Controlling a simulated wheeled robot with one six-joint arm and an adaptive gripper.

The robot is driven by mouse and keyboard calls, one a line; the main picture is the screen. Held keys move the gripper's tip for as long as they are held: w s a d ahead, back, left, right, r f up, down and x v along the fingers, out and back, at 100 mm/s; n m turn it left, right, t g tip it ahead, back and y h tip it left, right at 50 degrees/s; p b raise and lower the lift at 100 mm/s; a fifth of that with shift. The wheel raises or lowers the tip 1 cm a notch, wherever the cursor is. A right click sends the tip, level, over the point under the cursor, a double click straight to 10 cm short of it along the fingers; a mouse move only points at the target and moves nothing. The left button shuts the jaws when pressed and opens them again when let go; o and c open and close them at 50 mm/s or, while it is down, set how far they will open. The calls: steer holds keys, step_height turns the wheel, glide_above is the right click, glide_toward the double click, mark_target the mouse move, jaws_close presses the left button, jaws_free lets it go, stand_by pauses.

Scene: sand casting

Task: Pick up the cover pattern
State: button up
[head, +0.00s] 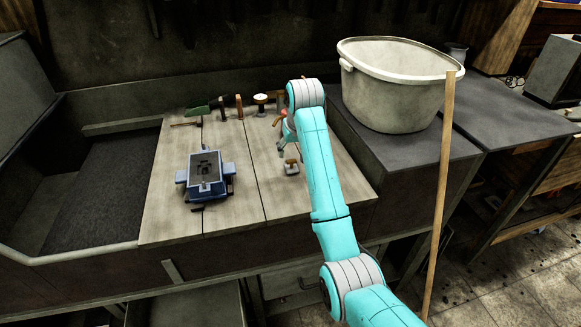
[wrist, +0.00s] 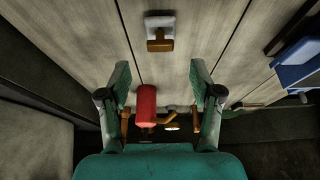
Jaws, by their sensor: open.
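A small pale block with a brown handle on top, which looks like the cover pattern, lies on the wooden board (head: 240,180) in the head view (head: 291,169). It also shows at the top centre of the wrist view (wrist: 160,32). My gripper (wrist: 161,70) is open with nothing between its fingertips. The block lies beyond the fingertips in the wrist view, apart from them and roughly centred between them. In the head view my arm partly hides my gripper (head: 281,151), which is just behind the block.
A blue moulding flask (head: 207,172) stands on the board at left. Several hand tools line the board's back edge. A red-handled tool (wrist: 146,103) shows between my fingers' bases in the wrist view. A large pale tub (head: 395,95) stands at right, with a wooden pole (head: 440,190) before it.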

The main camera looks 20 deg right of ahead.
mark_target(291, 167)
steer(key=shift+x, duration=3.2)
steer(key=shift+w, duration=0.1)
jaws_close()
